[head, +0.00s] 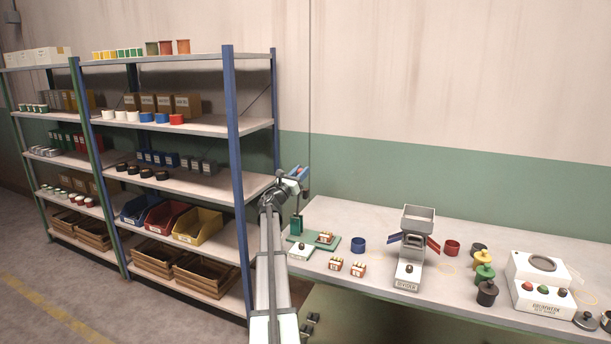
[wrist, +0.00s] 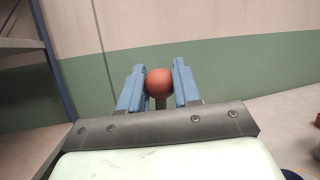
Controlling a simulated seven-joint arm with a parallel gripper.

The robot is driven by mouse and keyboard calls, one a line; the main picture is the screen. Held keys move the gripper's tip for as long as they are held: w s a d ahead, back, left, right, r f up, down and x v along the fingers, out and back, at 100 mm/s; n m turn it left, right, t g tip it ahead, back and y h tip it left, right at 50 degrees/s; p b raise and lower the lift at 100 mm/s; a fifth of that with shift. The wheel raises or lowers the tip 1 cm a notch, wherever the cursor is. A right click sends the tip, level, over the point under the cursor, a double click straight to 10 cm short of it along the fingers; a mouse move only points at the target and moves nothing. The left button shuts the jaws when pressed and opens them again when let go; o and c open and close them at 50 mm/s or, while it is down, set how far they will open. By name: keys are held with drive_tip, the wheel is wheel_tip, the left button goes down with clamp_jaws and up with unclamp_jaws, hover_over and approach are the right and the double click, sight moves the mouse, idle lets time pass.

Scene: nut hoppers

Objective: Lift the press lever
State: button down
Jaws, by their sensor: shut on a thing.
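The press stands at the left end of the bench, with a green post (head: 296,226) and a green base plate (head: 330,249). Its lever ends in a red ball knob (wrist: 159,81), seen in the wrist view on a short grey rod. My gripper (head: 299,172) is above the press in the head view, near the shelf's right edge. In the wrist view its two blue fingers (wrist: 159,92) are closed on both sides of the knob. My arm hides part of the press and most of the lever in the head view.
A tall shelf rack (head: 232,130) stands close to my arm's left. On the bench (head: 385,300) are small nut boxes (head: 358,270), a blue cup (head: 359,245), a divider hopper (head: 411,262) and a white control box (head: 541,285). Above the bench is clear wall.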

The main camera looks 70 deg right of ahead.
drive_tip(key=shift+w, duration=0.3)
drive_tip(key=c, duration=0.8)
unclamp_jaws()
drive_tip(key=shift+a, duration=0.1)
drive_tip(key=v, duration=1.3)
drive_tip(key=shift+a+f, duration=0.2)
drive_tip(key=shift+a, duration=0.1)
drive_tip(key=shift+w, duration=0.1)
